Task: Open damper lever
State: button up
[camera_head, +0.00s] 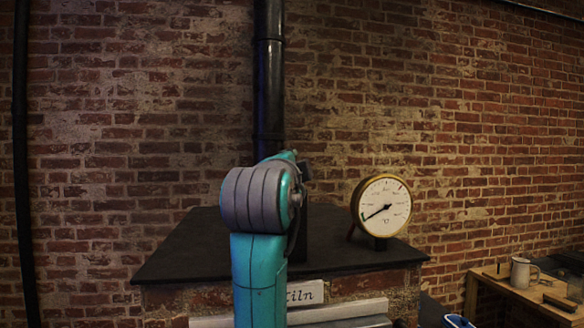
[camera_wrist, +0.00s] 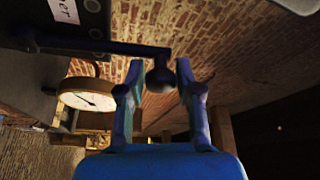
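The damper lever (camera_wrist: 110,46) shows in the wrist view as a dark rod reaching right from a dark housing, with a round dark knob (camera_wrist: 160,79) at its end. My gripper (camera_wrist: 160,68) is open, one finger on each side of the knob in the picture. A gap shows between the knob and each finger, and I cannot tell the depth exactly. A white label (camera_wrist: 64,10), partly cut off, is on the housing. In the head view my arm hides the lever and gripper, in front of the black flue pipe (camera_head: 269,85).
A round brass-rimmed gauge (camera_head: 386,206) stands on the dark kiln top (camera_head: 185,245), right of my arm; it also shows in the wrist view (camera_wrist: 88,100). A kiln sign (camera_head: 306,292) is below. A wooden bench (camera_head: 520,292) with a mug (camera_head: 522,271) stands at right.

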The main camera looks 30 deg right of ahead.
jog(key=shift+o, duration=0.9)
jog(key=v, duration=1.2)
jog(key=shift+f, duration=0.1)
